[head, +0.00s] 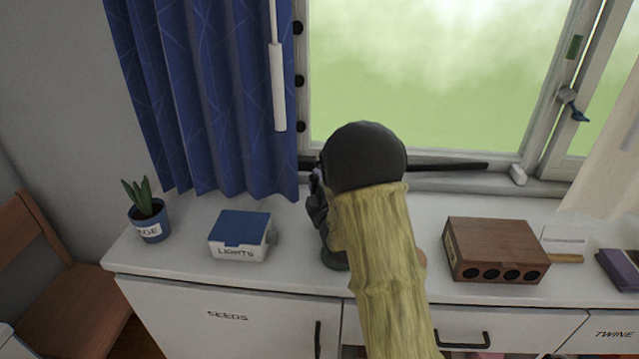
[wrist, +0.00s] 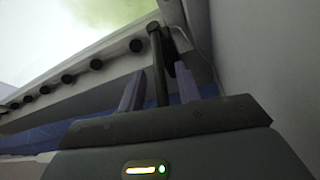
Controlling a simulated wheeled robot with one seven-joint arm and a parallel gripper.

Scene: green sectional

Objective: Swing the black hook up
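A long black bar (head: 450,166), which looks like the black hook, lies level along the bottom of the window frame in the head view. Its middle is hidden behind my arm. In the wrist view a dark bar (wrist: 160,72) with a bend or joint at its far end runs between the two fingers of my gripper (wrist: 161,80). The fingers are apart, one on each side of the bar, with narrow gaps showing. In the head view my gripper is mostly hidden behind my arm, close to the sill below the window.
Black knobs (head: 299,80) line the left window frame. A blue curtain (head: 200,90) hangs at left. The white counter (head: 185,262) holds a potted plant (head: 148,218), a blue-lidded box (head: 240,236) and a wooden box (head: 493,250). A white rod (head: 277,85) hangs before the curtain.

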